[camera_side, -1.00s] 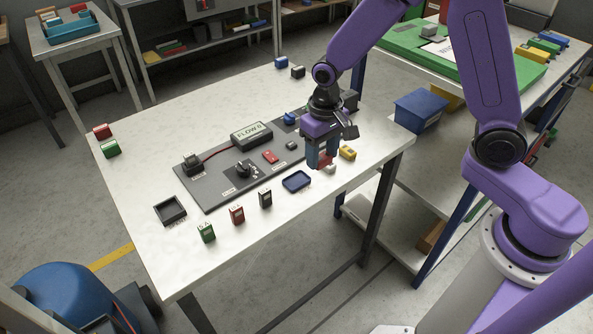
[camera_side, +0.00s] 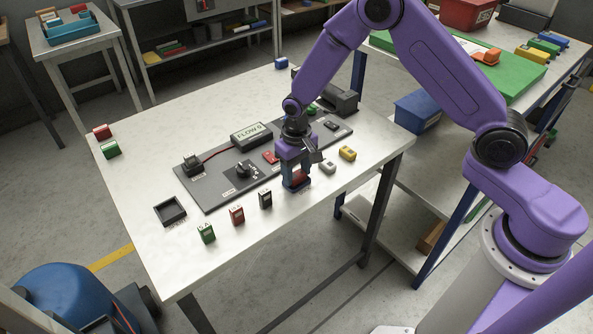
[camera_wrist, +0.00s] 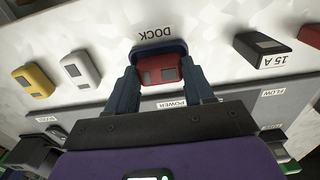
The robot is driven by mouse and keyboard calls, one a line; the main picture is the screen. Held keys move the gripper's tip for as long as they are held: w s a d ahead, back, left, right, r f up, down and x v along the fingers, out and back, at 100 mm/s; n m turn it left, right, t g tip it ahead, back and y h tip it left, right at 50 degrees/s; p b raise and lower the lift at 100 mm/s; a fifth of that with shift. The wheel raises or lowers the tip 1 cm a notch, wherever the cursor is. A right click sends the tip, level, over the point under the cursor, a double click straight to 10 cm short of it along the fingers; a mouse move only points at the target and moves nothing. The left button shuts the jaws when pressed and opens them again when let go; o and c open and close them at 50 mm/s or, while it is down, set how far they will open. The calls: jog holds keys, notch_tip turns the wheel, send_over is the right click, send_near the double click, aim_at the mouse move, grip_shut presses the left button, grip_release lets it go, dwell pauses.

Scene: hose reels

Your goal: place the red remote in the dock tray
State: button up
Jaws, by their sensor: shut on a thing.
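My gripper (camera_side: 296,178) is shut on the red remote (camera_side: 299,174), at the small blue dock tray (camera_side: 296,188) near the table's front side. In the wrist view the red remote (camera_wrist: 158,72) sits between my two dark blue fingers (camera_wrist: 164,88). The dock tray's dark blue rim (camera_wrist: 160,46) shows just beyond the remote, beside the DOCK label. The remote overlaps the tray's opening in that view. I cannot tell whether it touches the tray floor. My fingers hide much of the remote and tray in the side view.
A white remote (camera_side: 328,167) and a yellow remote (camera_side: 347,153) lie to the right. A black block (camera_side: 265,199), a red block (camera_side: 237,215) and a green block (camera_side: 207,233) stand left of the tray. A grey panel (camera_side: 213,197) with a dial lies behind.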

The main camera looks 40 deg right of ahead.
aim_at(296, 174)
jog(key=shift+f, duration=0.3)
jog(key=o, duration=1)
notch_tip(296, 174, up, 11)
jog(key=s+r+n, duration=0.3)
jog(key=s+r, duration=0.3)
jog(key=s, duration=0.2)
jog(key=shift+s+d+r+n, duration=0.65)
jog(key=shift+s+d+n, duration=0.8)
jog(key=shift+s, duration=2.6)
jog(key=shift+s+d+r+n, duration=0.9)
jog(key=shift+s+n, duration=0.85)
jog(key=shift+s, duration=2.25)
jog(key=shift+s+d+r+n, duration=0.45)
jog(key=shift+s+d+n, duration=1.1)
jog(key=shift+s, duration=2.5)
